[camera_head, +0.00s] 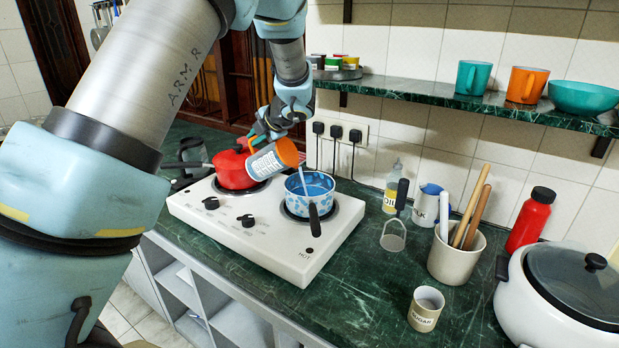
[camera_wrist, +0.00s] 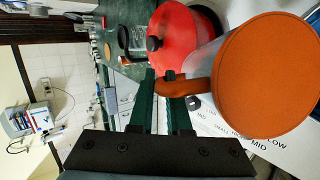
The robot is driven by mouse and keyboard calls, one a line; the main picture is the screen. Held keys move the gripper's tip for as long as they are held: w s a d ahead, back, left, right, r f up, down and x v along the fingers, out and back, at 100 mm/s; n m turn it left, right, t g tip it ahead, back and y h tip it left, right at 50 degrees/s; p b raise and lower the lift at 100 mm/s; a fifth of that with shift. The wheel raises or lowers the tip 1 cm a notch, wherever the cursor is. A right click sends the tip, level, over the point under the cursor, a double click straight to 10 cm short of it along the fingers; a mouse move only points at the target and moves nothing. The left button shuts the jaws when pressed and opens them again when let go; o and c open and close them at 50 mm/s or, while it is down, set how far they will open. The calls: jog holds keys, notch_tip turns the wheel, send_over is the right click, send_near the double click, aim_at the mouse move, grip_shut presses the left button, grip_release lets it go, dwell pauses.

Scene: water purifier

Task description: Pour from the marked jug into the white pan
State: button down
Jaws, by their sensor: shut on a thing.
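My gripper (camera_head: 262,138) is shut on the orange handle of a jug (camera_head: 265,164) with printed marks on its pale side. The jug is tilted above the stove, its orange end towards the right. In the wrist view the handle sits between my green fingers (camera_wrist: 161,100), and the orange round end of the jug (camera_wrist: 262,75) faces the camera. The white pan (camera_head: 297,204), with blue patterning, stands on the right burner below and right of the jug. A thin pale streak, apparently liquid, runs from the orange end down into the pan. The pan's content is unclear.
A red lidded pot (camera_head: 232,170) stands on the left burner of the white stove (camera_head: 270,245). The pan's black handle (camera_head: 314,220) points frontward. An oil bottle (camera_head: 391,190), a blue-topped jug (camera_head: 427,203) and a utensil crock (camera_head: 455,258) stand to the right. A shelf (camera_head: 430,92) runs above.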

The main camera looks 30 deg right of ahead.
jog(key=shift+s+d+r+t+y+b, duration=0.2)
jog(key=shift+r+t+y+b, duration=0.1)
jog(key=shift+r+b, duration=0.45)
dwell(1.0)
